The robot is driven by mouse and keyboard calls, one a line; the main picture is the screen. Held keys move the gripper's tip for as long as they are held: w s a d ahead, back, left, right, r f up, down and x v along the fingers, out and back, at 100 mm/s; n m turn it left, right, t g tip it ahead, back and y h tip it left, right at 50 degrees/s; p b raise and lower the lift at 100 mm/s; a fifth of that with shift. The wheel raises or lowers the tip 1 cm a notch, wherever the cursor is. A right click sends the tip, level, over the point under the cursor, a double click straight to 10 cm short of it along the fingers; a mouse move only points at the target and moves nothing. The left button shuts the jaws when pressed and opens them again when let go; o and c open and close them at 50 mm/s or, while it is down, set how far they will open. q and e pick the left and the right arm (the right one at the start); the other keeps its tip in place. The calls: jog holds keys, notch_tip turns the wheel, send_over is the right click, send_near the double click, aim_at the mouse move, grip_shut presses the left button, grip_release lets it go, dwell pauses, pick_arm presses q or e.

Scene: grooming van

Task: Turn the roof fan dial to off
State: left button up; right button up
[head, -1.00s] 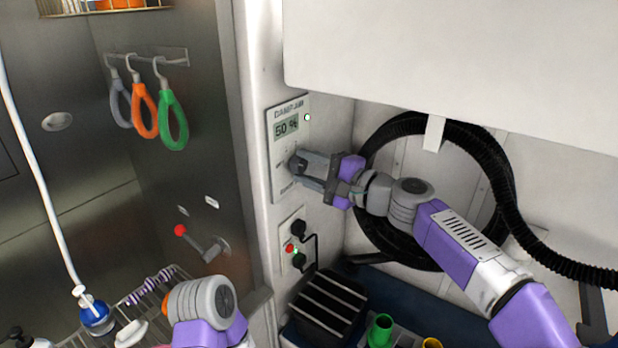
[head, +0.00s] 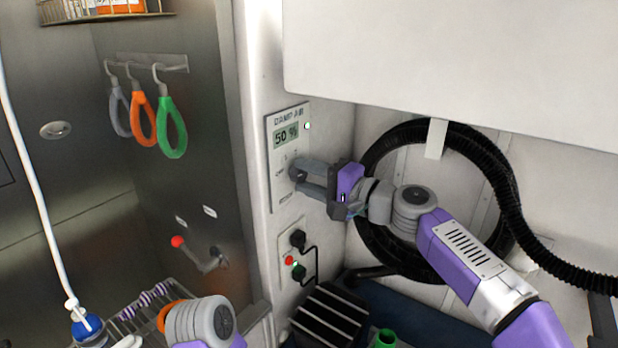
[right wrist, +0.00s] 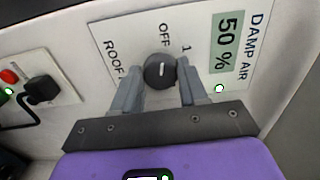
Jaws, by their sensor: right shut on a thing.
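The roof fan dial (right wrist: 160,71) is a dark round knob with a short pale mark on its face. It sits on the white wall panel (head: 290,113) under the "50 %" display. In the right wrist view, "OFF" is printed above the dial and "1" at its upper right. I cannot tell surely which label the mark meets. My right gripper (head: 297,173) is shut on the dial, with one finger on each side of it, as the right wrist view (right wrist: 160,76) shows. The fingers hide most of the dial in the head view. My left gripper is out of view.
Below the panel is a socket plate (head: 291,262) with black plugs and a red button. A coiled black hose (head: 500,190) hangs behind my right arm. A white cabinet (head: 460,65) overhangs above. Grooming loops (head: 172,128) hang at left, above a red-knobbed lever (head: 178,242).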

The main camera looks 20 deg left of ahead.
jog(key=o, duration=1)
jog(key=shift+o, duration=0.2)
jog(key=b+v, duration=0.1)
jog(key=v, duration=0.6)
jog(key=shift+d, duration=0.25)
jog(key=shift+s, duration=0.1)
